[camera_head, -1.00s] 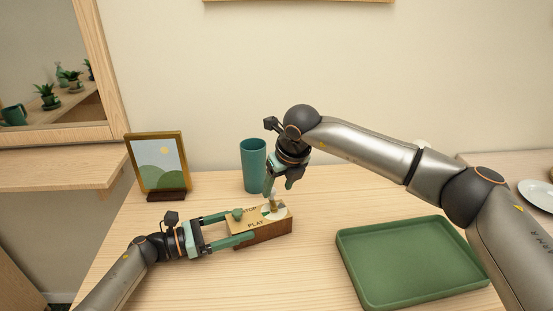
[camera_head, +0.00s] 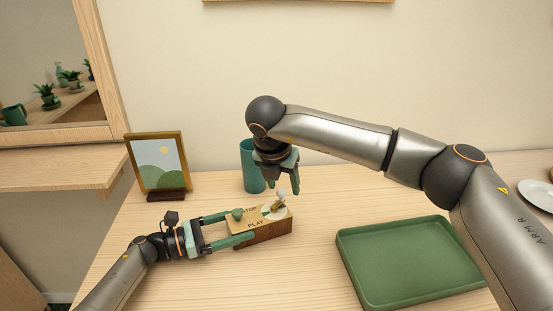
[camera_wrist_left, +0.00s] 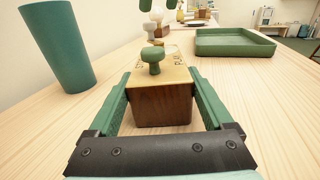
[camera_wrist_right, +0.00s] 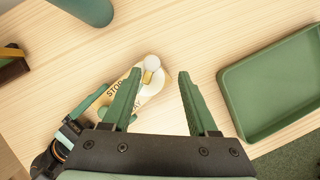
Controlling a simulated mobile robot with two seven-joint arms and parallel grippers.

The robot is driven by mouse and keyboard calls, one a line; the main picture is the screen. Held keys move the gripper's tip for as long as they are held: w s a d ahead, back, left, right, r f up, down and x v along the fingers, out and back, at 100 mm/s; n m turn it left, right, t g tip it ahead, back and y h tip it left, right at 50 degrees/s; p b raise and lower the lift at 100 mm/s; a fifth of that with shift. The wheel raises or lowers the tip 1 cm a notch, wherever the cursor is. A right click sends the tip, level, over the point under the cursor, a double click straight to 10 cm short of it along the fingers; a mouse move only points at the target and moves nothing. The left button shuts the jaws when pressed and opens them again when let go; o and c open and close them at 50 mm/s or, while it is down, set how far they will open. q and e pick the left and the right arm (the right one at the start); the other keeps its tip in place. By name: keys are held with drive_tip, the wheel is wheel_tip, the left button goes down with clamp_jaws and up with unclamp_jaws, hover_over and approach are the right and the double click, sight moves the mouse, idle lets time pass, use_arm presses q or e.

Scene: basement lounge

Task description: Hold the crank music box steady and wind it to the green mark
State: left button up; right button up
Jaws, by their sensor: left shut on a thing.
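The music box (camera_head: 262,231) is a wooden block with a tan top lettered STOP and PLAY, a green knob (camera_head: 237,214) and a dial with a crank ending in a pale knob (camera_head: 281,193). My left gripper (camera_head: 243,226) is shut on the box, one finger along each side, as the left wrist view (camera_wrist_left: 160,100) shows. The green mark on the dial is small here.
A teal cup (camera_head: 252,166) stands behind the box, close to my right gripper. A framed picture (camera_head: 160,163) stands at the back left. A green tray (camera_head: 410,262) lies to the right. Bare table lies between the box and the tray.

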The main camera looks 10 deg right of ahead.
sight(282, 191)
drive_tip(key=v, duration=0.9)
drive_tip(key=shift+r, duration=0.1)
drive_tip(key=w+f+n, duration=0.1)
drive_tip(key=f+n, duration=0.1)
drive_tip(key=f, duration=0.1)
drive_tip(key=w+d+f+n+y, duration=0.1)
drive_tip(key=w+f+n, duration=0.1)
drive_tip(key=f, duration=0.2)
drive_tip(key=w+d+f+n+y, duration=0.1)
drive_tip(key=f, duration=0.3)
drive_tip(key=shift+w+d+n+t, duration=0.2)
drive_tip(key=shift+w+n+t, duration=0.15)
drive_tip(key=shift+n+t, duration=0.05)
clamp_jaws()
idle(0.4)
